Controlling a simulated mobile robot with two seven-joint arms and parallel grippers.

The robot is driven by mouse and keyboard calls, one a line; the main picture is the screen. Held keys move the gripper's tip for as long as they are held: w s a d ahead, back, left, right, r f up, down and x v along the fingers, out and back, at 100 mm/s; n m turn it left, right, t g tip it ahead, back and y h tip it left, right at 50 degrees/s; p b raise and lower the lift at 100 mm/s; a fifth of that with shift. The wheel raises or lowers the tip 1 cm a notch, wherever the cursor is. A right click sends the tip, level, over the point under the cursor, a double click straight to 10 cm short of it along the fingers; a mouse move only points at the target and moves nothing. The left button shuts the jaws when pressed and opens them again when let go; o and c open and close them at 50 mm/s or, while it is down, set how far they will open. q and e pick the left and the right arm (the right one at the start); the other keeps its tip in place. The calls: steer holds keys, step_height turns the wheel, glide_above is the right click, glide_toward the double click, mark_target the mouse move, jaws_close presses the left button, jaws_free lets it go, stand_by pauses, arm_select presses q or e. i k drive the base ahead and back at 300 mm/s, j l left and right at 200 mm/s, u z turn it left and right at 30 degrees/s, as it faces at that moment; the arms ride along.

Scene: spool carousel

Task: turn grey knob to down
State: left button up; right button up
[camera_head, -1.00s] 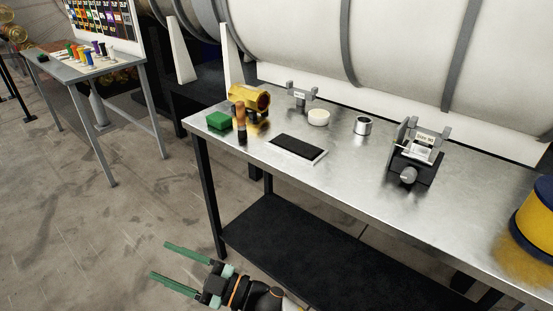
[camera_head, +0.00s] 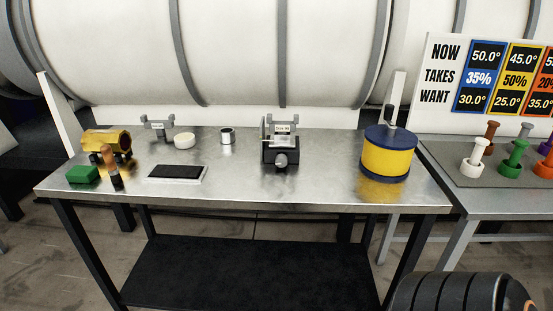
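A round grey knob (camera_head: 281,159) sits on the front of a small black device (camera_head: 267,155) at the middle of the steel table. Above it the device has grey brackets and a small white label (camera_head: 283,129). Which way the knob points is too small to tell. A peg with a grey top (camera_head: 525,129) also stands on the board at the right, partly behind others. Neither gripper is in view; only a dark, ribbed part of mine shows at the bottom right.
The steel table (camera_head: 230,188) also holds a yellow drum (camera_head: 386,155) with a crank, a metal cup (camera_head: 227,136), a white disc (camera_head: 184,140), a black pad (camera_head: 177,172), a green block (camera_head: 83,174) and a gold piece (camera_head: 105,139). Space before the device is clear.

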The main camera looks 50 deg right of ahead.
mark_target(281, 160)
steer(key=i+l, duration=0.2)
steer(key=i, duration=0.15)
steer(key=i+l, duration=0.25)
steer(key=i+z, duration=0.1)
steer(key=z, duration=0.3)
steer(key=i+z, duration=0.15)
steer(key=z, duration=0.2)
steer(key=i+z, duration=0.1)
steer(key=z, duration=0.3)
